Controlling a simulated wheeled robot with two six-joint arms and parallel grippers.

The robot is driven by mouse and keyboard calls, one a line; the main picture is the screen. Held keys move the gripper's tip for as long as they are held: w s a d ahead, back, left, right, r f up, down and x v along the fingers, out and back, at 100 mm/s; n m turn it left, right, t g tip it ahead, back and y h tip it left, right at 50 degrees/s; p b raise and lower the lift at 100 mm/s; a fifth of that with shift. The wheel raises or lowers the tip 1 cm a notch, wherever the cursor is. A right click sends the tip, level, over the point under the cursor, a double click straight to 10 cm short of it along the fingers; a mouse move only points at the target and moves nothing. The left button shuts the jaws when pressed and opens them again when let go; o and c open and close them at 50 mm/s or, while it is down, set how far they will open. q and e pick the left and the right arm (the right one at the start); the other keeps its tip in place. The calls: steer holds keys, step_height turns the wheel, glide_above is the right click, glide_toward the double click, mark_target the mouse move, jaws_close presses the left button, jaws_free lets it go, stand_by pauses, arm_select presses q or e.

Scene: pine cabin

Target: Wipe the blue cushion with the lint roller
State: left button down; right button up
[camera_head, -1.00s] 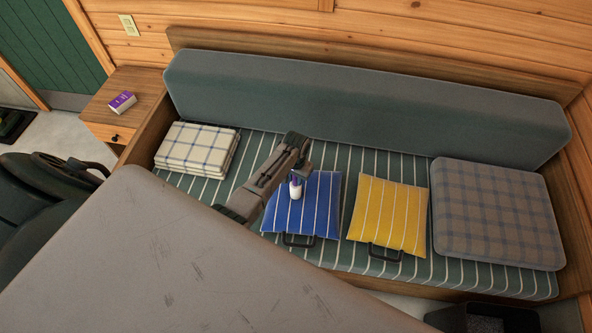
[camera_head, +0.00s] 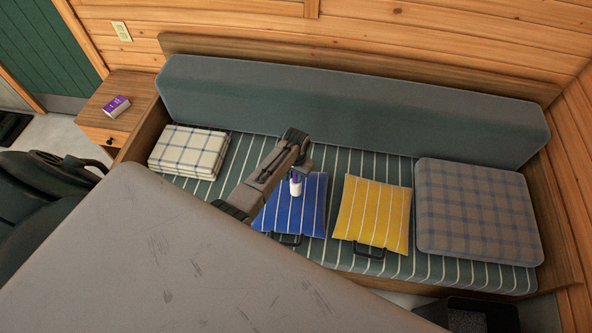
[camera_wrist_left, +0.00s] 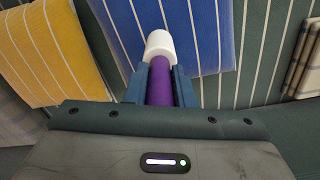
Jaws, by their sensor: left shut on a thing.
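The blue cushion (camera_head: 309,215) with white stripes lies on the striped bench seat, partly hidden by my left arm. My left gripper (camera_head: 297,172) is over its upper part, shut on the lint roller (camera_head: 296,187). In the left wrist view, the lint roller's purple handle (camera_wrist_left: 160,85) is between the two fingers. Its white roll (camera_wrist_left: 160,46) points at the blue cushion (camera_wrist_left: 200,30). I cannot tell whether the roll touches the fabric. My right gripper is not in view.
A yellow striped cushion (camera_head: 372,213) lies right of the blue one, then a plaid cushion (camera_head: 478,210). Folded plaid cloth (camera_head: 189,151) is on the left. A long grey backrest (camera_head: 350,110) stands behind. A grey tabletop (camera_head: 160,260) fills the lower left foreground. A nightstand (camera_head: 101,116) is far left.

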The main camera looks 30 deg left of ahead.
arm_select(q)
steer(key=shift+w+r+p, duration=0.1)
steer(key=shift+r+p, duration=0.25)
steer(key=shift+r, duration=0.35)
steer(key=shift+d+r+p, duration=0.1)
steer(key=shift+r+p, duration=0.55)
steer(key=shift+r, duration=0.05)
steer(key=shift+r+p, duration=0.3)
steer(key=shift+r, duration=0.05)
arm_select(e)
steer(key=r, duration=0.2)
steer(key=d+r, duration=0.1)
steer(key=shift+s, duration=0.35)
arm_select(q)
steer(key=shift+f, duration=0.1)
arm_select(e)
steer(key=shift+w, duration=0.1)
